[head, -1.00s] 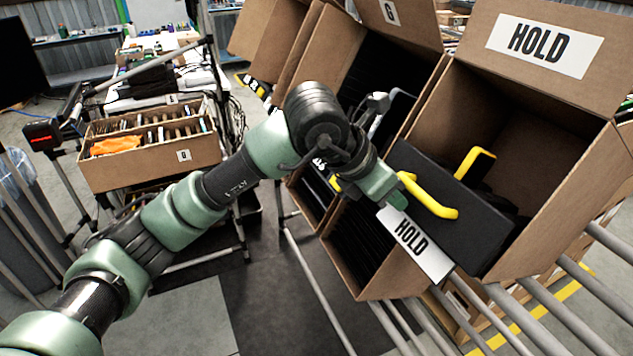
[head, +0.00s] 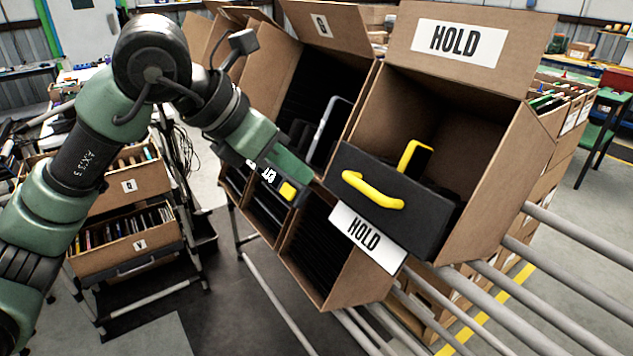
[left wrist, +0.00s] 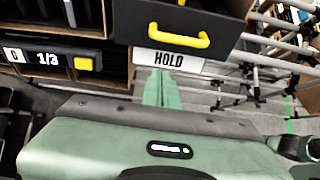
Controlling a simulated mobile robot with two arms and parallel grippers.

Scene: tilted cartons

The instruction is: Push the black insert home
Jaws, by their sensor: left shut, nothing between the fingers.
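The black insert (head: 392,214) has a yellow handle (head: 372,190) on its front face and sits tilted in the mouth of the carton marked HOLD (head: 508,170). Its front face stands at the carton's front edge, above the white HOLD label (head: 366,239). My left gripper (head: 302,172) is shut and empty, just left of the insert's front in the head view. The left wrist view shows the insert (left wrist: 215,17) beyond the shut green fingertips (left wrist: 162,76), with the HOLD label between them in the picture. I cannot tell whether the fingertips touch anything. My right gripper is out of view.
Another tilted carton (head: 345,262) with dark contents adjoins on the left, with a black-and-yellow unit (head: 288,190) near my gripper. Metal rollers (head: 560,222) run below and right. A cart with file boxes (head: 125,245) stands at left.

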